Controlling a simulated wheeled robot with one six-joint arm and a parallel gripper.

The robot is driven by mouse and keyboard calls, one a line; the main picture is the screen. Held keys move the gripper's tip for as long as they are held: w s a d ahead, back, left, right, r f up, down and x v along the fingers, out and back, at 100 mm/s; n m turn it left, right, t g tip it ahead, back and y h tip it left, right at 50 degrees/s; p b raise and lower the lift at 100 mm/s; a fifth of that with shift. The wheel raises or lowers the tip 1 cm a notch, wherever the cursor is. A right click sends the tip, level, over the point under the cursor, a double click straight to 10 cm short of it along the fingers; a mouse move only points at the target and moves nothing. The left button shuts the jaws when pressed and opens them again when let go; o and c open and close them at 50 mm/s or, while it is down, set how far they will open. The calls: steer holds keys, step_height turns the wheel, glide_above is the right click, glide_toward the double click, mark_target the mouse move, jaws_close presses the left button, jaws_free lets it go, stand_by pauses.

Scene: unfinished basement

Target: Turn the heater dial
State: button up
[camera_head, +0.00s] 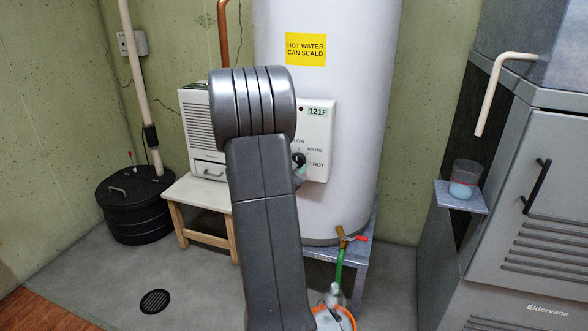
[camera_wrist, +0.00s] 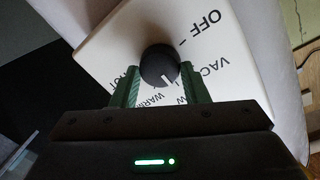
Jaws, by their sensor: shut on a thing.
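The heater dial is a round black knob (camera_head: 298,158) on the white control panel (camera_head: 318,140) of the tall white water heater (camera_head: 335,90). The panel display reads 121F. The labels LOW, WARM and HOT show beside the knob; OFF and VAC show in the wrist view. In the wrist view the dial (camera_wrist: 159,64) sits between the green fingers of my gripper (camera_wrist: 160,74), which is shut on it. Its white pointer line points toward WARM. In the head view my arm hides the panel's left part and most of my gripper (camera_head: 301,173).
A white dehumidifier-like box (camera_head: 200,135) stands on a wooden stool (camera_head: 207,194) at left, beside a black lidded pit (camera_head: 135,205). A valve with a red handle (camera_head: 350,238) is below the heater. A grey Eldervane unit (camera_head: 535,210) stands at right, with a cup (camera_head: 465,178) on its shelf.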

stand_by(0.3)
steer(key=o, duration=1)
steer(key=shift+c, duration=0.2)
steer(key=shift+s, duration=0.1)
steer(key=p+v, duration=0.1)
steer(key=v, duration=1.2)
steer(key=shift+s, duration=0.35)
steer(key=shift+w+a, duration=0.1)
steer(key=b+x, duration=0.1)
steer(key=x, duration=1.2)
steer(key=shift+w, duration=0.3)
